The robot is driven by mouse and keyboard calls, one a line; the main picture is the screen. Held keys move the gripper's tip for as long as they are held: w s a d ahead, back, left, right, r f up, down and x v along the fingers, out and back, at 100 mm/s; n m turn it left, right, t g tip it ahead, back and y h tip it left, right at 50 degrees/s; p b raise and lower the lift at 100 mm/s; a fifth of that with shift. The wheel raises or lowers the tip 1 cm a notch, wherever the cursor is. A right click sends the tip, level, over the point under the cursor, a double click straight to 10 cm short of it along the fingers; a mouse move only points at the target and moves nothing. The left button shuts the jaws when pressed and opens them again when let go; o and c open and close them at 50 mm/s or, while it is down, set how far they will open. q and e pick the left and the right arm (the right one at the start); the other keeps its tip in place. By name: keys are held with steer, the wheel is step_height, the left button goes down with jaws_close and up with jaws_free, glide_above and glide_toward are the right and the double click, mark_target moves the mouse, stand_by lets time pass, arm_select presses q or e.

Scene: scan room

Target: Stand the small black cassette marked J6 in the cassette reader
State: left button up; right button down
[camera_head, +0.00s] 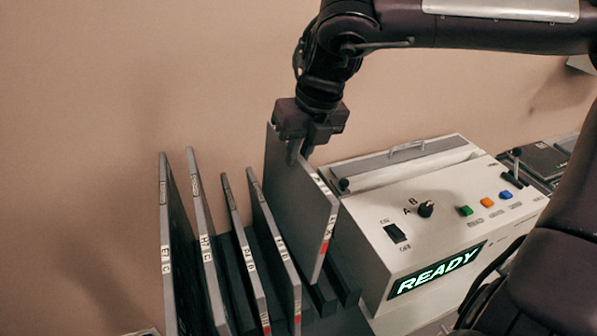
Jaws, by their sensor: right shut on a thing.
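My right gripper (303,150) points down and is shut on the top edge of a grey cassette (292,195). This cassette is upright, the rightmost in the row, with a red mark on its front edge. Its label is too small to read surely, and I cannot tell whether its bottom is clear of the rack. The cassette reader (385,240) is the white box to the right, its green display showing READY. I cannot make out its slot. My left gripper is not in view.
Several other cassettes stand in a dark rack (345,285), including a tall one (168,265) at far left and a shorter one (236,225) in the middle. The reader has a switch, a knob (426,209) and coloured buttons. A plain wall is behind.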

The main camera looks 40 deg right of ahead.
steer(key=shift+r, duration=0.4)
step_height(320, 180, up, 9)
steer(key=p, duration=0.7)
steer(key=shift+p, duration=0.4)
steer(key=shift+f, duration=0.1)
